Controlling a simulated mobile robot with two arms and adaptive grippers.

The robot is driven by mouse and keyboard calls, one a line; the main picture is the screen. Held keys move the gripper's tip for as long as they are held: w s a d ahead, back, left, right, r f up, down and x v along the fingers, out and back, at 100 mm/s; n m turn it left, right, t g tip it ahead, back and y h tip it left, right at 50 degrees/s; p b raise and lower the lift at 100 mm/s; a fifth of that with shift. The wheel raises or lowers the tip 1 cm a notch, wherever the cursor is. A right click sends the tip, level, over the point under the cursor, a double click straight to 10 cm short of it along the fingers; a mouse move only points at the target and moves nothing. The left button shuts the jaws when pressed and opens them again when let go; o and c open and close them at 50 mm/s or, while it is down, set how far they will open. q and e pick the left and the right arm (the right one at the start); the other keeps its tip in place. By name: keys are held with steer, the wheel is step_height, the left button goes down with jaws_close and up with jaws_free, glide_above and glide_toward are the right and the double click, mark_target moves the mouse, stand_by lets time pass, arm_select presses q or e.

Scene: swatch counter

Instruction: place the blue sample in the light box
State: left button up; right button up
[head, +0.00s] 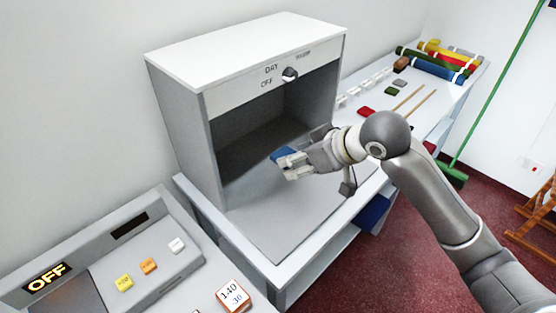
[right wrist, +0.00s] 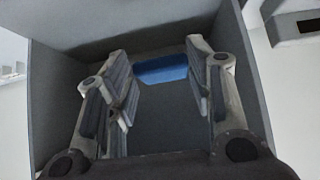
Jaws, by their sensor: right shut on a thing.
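The blue sample (head: 283,154) is a small flat blue piece. My right gripper (head: 288,165) is shut on it at the mouth of the light box (head: 179,125). The right wrist view shows the blue sample (right wrist: 161,69) between the tips of my right gripper (right wrist: 160,75), with the grey inside of the box around it. The light box is a grey cabinet with a white top, an open front and a dark inside. Its knob (head: 290,74) sits by the labels OFF, DAY and WARM. I cannot tell if the sample touches the box floor. My left gripper is not in view.
A panel (head: 45,277) reading OFF stands at the lower left, with yellow, orange and white buttons. A block marked 140 and 30 (head: 232,296) is near it. A right-hand counter holds red (head: 366,112) and green (head: 396,84) pieces, sticks and coloured rolls (head: 437,66).

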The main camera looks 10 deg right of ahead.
steer(key=w+f, duration=0.2)
steer(key=w, duration=0.2)
steer(key=w+f+p, duration=0.1)
steer(key=w+f, duration=0.2)
steer(key=w, duration=0.1)
steer(key=w+f, duration=0.3)
steer(key=w, duration=0.1)
steer(key=shift+d+f, duration=0.1)
steer(key=shift+d, duration=0.1)
steer(key=shift+w+f, duration=0.55)
steer(key=shift+f, duration=0.15)
step_height(320, 180, down, 3)
steer(key=shift+p, duration=0.75)
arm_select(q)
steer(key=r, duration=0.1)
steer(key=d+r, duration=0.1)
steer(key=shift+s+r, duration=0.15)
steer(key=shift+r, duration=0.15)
arm_select(e)
steer(key=shift+f, duration=0.1)
steer(key=shift+f, duration=0.1)
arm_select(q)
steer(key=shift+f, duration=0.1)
arm_select(e)
steer(key=shift+f, duration=0.5)
